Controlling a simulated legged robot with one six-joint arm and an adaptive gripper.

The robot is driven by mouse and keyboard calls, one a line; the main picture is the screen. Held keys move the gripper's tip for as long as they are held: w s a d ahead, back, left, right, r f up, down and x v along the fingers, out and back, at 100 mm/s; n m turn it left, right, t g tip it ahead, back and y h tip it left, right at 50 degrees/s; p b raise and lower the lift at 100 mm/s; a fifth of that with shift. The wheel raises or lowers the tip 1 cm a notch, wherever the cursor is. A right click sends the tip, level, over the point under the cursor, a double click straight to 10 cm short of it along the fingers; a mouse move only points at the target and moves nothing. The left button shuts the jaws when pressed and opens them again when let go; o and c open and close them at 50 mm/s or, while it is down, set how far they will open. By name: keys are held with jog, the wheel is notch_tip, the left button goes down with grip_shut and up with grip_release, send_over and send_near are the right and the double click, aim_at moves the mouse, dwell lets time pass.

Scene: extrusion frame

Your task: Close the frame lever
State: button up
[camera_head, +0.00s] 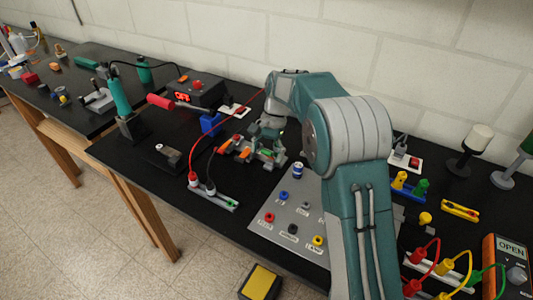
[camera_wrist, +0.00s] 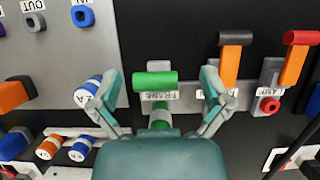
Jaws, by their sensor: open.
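The frame lever shows in the wrist view as a green cylindrical handle (camera_wrist: 154,80), lying crosswise above a white label reading FRAME (camera_wrist: 158,96). A green stem continues below the label toward my wrist. My gripper (camera_wrist: 161,84) is open, with one teal finger on each side of the green handle and a visible gap on both sides. I cannot tell its height above the handle. In the head view my gripper (camera_head: 268,132) points down at the lever cluster on the black bench, and my arm and gripper hide much of the lever there.
To the right in the wrist view stand an orange lever with a dark handle (camera_wrist: 236,60) and an orange lever with a red handle (camera_wrist: 295,62). A grey button panel (camera_head: 285,225) is nearer in the head view.

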aim_at(267, 170)
jog(key=shift+d, duration=0.15)
jog(key=c, duration=1.1)
jog(key=shift+c, duration=0.2)
jog(key=shift+s, duration=0.1)
jog(key=shift+s+a+f+t+h, duration=0.25)
jog(key=shift+t+h, duration=0.25)
jog(key=shift+t, duration=0.3)
jog(key=t, duration=0.1)
jog(key=t+h, duration=0.1)
jog(key=f+h, duration=0.1)
jog(key=shift+s+a+t, duration=0.25)
jog(key=shift+s+t, duration=0.1)
jog(key=shift+t, duration=0.05)
jog(key=t+h, duration=0.1)
jog(key=f+t+h, duration=0.1)
jog(key=t, duration=0.1)
jog(key=shift+s+a+f, duration=0.1)
jog(key=shift+s+a, duration=0.05)
jog(key=shift+s, duration=0.05)
jog(key=shift+f+t+h, duration=0.5)
jog(key=shift+t+h, duration=0.1)
jog(key=shift+t, duration=0.4)
jog(key=shift+s+f, duration=0.1)
jog(key=shift+f, duration=0.05)
